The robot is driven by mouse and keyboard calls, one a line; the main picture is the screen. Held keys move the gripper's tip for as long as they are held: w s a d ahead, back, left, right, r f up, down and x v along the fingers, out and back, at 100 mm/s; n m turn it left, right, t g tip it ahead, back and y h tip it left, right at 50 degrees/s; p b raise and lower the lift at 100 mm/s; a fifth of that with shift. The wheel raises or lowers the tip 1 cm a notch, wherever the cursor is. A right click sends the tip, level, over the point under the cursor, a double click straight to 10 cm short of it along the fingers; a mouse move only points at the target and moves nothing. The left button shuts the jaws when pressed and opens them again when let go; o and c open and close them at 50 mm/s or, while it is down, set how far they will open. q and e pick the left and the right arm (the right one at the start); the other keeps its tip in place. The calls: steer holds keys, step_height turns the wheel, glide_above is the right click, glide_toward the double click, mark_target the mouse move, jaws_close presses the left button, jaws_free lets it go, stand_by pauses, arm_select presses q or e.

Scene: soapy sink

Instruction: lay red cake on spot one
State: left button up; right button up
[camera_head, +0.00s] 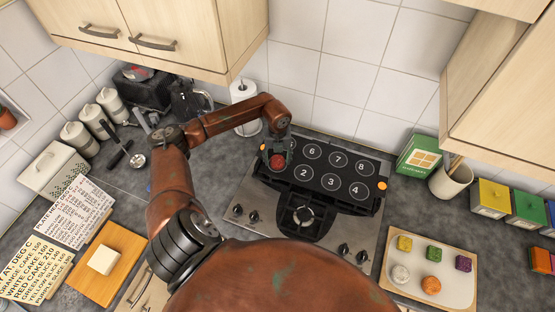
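The red cake (277,161) is a round reddish disc at the left end of the black numbered board (318,200), where spot one would be in the lower row. The number one is hidden, so I cannot tell whether the cake rests on the spot or is just above it. My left gripper (278,153) reaches down from above, right at the cake. Its fingers are small and dark against the board, so whether they grip the cake is unclear. Spots 2, 3, 4, 6, 7 and 8 show bare. My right gripper is not in view.
The board lies on a steel cooktop (245,211) with knobs. A tray (387,283) with several coloured cakes is at the right. A wooden board (123,240) with a cream block, lettered cards (35,270), a paper roll (242,91) and a green box (418,154) stand around.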

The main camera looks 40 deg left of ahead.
arm_select(q)
steer(key=shift+o, duration=1)
